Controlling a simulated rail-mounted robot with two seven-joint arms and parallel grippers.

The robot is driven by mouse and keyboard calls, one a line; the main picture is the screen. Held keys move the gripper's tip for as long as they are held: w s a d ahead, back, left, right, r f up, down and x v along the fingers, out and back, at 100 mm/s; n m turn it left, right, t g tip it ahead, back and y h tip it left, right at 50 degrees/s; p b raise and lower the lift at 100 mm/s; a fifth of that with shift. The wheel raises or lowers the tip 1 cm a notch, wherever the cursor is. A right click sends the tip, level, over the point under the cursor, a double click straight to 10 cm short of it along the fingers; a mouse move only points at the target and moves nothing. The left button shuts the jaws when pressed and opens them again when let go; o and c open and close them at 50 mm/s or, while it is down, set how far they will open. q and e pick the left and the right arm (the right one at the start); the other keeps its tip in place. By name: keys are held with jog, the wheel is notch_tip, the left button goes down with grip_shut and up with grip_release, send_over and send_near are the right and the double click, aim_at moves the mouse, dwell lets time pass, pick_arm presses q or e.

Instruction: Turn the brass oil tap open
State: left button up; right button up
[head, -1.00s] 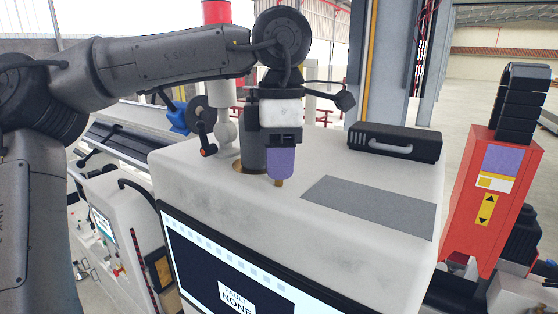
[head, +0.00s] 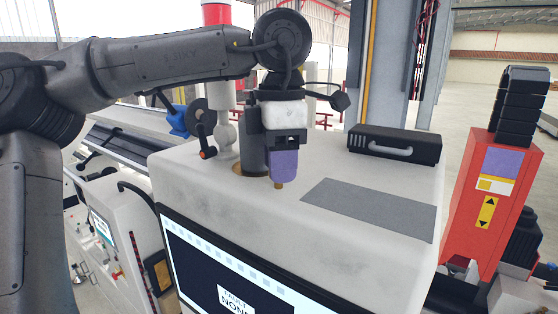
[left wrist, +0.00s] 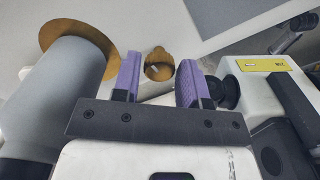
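The brass oil tap (head: 279,185) is a small brass piece on top of the pale machine cabinet, mostly hidden in the head view by my left gripper. In the left wrist view the brass tap (left wrist: 158,68) shows as a round brass part between my purple fingertips. My left gripper (head: 283,170) points down over it, and its fingers (left wrist: 159,78) stand apart on either side of the tap. They look open, with small gaps; contact cannot be made out. My right gripper is not in view.
A grey cylinder (left wrist: 62,95) with a brass collar stands close beside the tap. A black case (head: 395,143) with a handle and a grey flat panel (head: 370,208) are on the cabinet top to the right. A red unit (head: 482,200) stands further right.

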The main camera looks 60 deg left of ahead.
pick_arm(q)
jog(key=shift+o, duration=1.4)
notch_tip(320, 180, up, 8)
jog(key=shift+f+b, duration=0.1)
jog(key=shift+b, duration=0.35)
notch_tip(320, 180, up, 6)
jog(key=p, duration=0.2)
